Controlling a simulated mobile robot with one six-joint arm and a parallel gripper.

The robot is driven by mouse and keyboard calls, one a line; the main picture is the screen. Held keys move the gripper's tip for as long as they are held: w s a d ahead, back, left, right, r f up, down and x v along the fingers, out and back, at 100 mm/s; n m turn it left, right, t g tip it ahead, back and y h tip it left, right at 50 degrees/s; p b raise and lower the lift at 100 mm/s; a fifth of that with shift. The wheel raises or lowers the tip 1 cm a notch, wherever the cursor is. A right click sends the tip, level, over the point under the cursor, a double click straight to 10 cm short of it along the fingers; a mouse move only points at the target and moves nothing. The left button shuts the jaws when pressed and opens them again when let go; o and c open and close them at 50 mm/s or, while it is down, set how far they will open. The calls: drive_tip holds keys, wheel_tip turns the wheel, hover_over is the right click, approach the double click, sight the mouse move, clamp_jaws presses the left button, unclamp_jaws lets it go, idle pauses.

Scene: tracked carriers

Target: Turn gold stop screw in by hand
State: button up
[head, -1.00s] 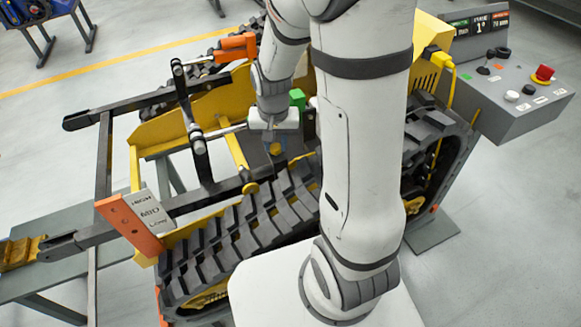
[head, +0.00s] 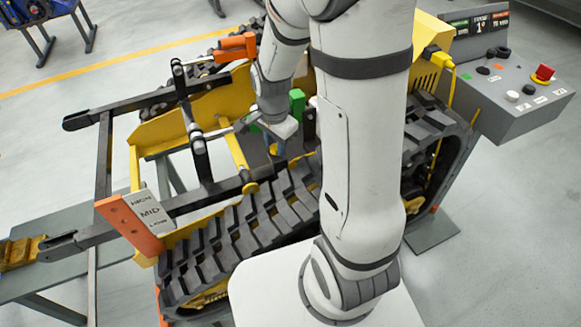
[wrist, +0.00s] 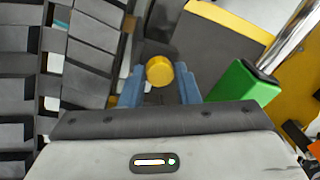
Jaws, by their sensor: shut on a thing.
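The gold stop screw (wrist: 160,71) shows a round, ribbed head in the wrist view. My gripper (wrist: 160,80) has its two blue fingers on either side of the head and is shut on it. In the head view my gripper (head: 278,148) is low over the carrier, between the yellow frame and the track. Its hand is turned at an angle there. The screw's shaft is hidden, and the head view shows little of the screw.
A green block (wrist: 243,82) stands close to the right of my fingers. The black track (head: 240,225) runs along the near side. A black lever linkage (head: 195,130) and a HIGH/MID/LOW plate (head: 150,211) are at left. A grey control box (head: 515,95) is at right.

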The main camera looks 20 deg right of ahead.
drive_tip(key=m, duration=0.4)
drive_tip(key=shift+w+a+r, duration=0.1)
drive_tip(key=shift+w, duration=0.2)
drive_tip(key=shift+m, duration=0.7)
drive_tip(key=shift+m, duration=1)
drive_tip(key=m, duration=0.7)
drive_tip(key=shift+m, duration=0.4)
